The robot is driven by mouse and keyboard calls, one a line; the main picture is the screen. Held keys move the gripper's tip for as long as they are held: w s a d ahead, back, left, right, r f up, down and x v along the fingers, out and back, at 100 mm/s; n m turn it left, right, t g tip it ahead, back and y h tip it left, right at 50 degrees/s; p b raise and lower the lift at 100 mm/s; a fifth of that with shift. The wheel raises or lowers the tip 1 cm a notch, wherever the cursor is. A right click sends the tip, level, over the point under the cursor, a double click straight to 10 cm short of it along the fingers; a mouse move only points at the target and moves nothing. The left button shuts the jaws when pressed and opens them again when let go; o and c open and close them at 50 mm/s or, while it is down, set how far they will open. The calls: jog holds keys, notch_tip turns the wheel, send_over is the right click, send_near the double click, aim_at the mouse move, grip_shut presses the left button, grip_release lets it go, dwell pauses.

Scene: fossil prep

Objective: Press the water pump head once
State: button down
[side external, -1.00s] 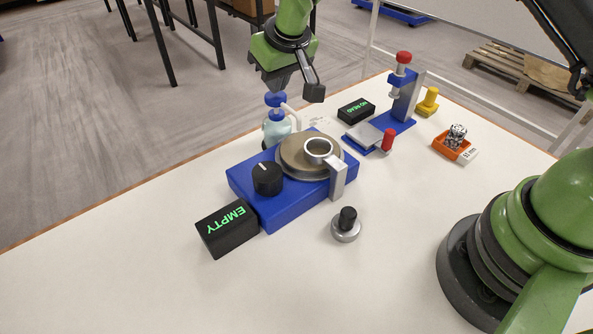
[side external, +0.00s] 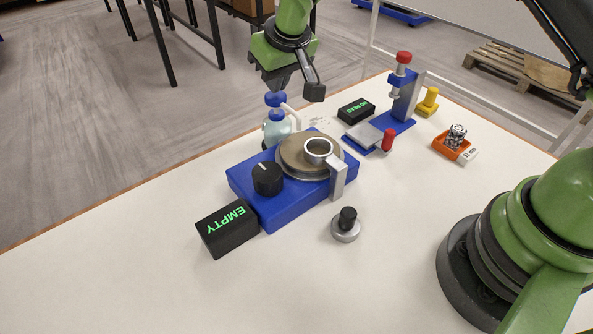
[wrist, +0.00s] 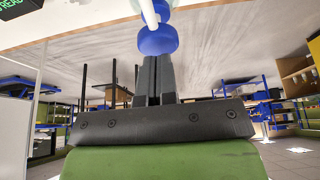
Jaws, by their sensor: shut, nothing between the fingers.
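The water pump bottle (side external: 277,130) stands upright behind the blue machine, pale and translucent with a blue collar. Its blue pump head (side external: 275,99) has a white spout pointing right. My gripper (side external: 281,90) is shut and empty, with its fingertips right above the pump head. In the side view the tips seem to touch or nearly touch its top; I cannot tell which. In the wrist view the shut fingers (wrist: 155,62) end at the blue pump head (wrist: 157,40), and its white spout is at the top edge.
The blue machine (side external: 290,205) with round plate, ring and black knob (side external: 267,179) stands in front of the bottle. A black "EMPTY" display (side external: 227,228) adjoins it. A blue press stand (side external: 398,122) is at right. The table's front is mostly clear.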

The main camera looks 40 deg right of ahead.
jog(key=shift+r, duration=2.7)
jog(key=shift+r, duration=0.1)
jog(key=s+d+r+m+t+y, duration=0.15)
jog(key=s+d+r, duration=0.25)
jog(key=s+r, duration=0.8)
jog(key=s+d+m+t, duration=0.1)
jog(key=s+m, duration=0.1)
jog(key=s, duration=1.5)
jog(key=shift+s+d, duration=0.2)
jog(key=shift+d, duration=0.2)
